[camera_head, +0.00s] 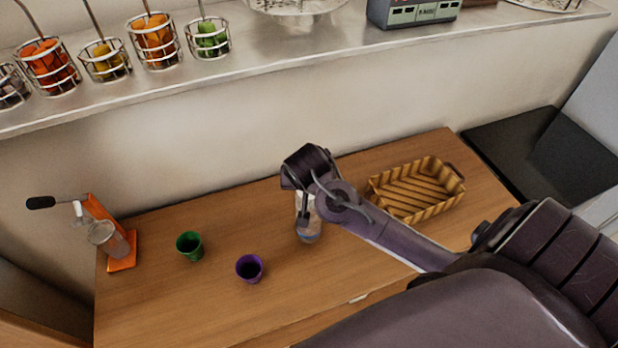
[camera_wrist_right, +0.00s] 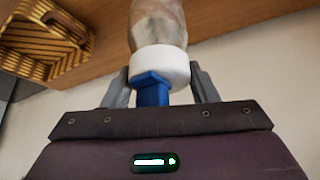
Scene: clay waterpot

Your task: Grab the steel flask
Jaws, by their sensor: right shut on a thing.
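The steel flask (camera_head: 308,228) is a pale, greyish bottle on the wooden counter, roughly upright under my right gripper (camera_head: 304,200). The wrist view shows its mottled grey-brown body (camera_wrist_right: 158,22), a white collar and a blue part between the fingers. My right gripper, also in the wrist view (camera_wrist_right: 160,82), is shut on the flask at that end. The gripper partly hides the flask in the head view. I cannot tell whether its base touches the counter. My left gripper is not in view.
A wicker basket (camera_head: 415,210) is right of the flask. A purple cup (camera_head: 250,268) and a green cup (camera_head: 190,246) stand to its left. An orange-based press (camera_head: 122,250) is at the far left. A shelf (camera_head: 290,45) with wire fruit baskets runs above.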

